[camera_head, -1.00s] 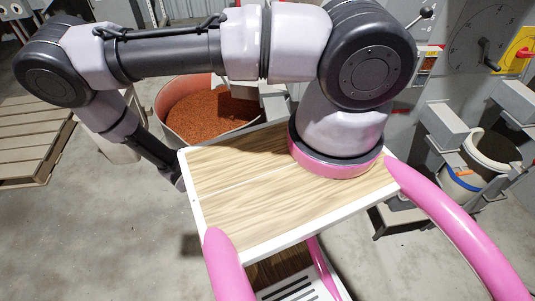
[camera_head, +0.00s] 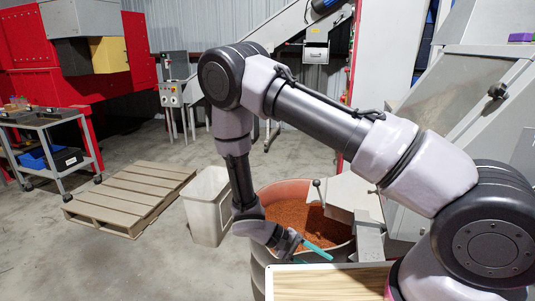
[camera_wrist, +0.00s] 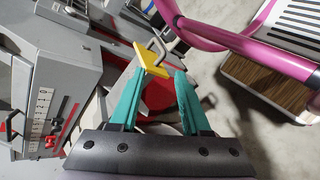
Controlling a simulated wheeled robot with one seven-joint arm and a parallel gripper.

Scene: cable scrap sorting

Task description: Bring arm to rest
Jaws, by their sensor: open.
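My arm reaches from its pink-ringed base at the lower right across the head view and bends down at the elbow. My gripper (camera_head: 311,246) hangs low beside the wooden-topped deck of my base, in front of a round drum. The wrist view shows its two teal fingers (camera_wrist: 160,88) spread apart, with nothing held between them. In the head view one teal finger shows clearly; the other is hard to make out.
A round drum (camera_head: 285,190) of copper-coloured granules stands close behind my gripper. A pale bin (camera_head: 207,210) and a wooden pallet (camera_head: 130,196) are to the left. A grey machine (camera_head: 460,95) stands at right. The floor at lower left is clear.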

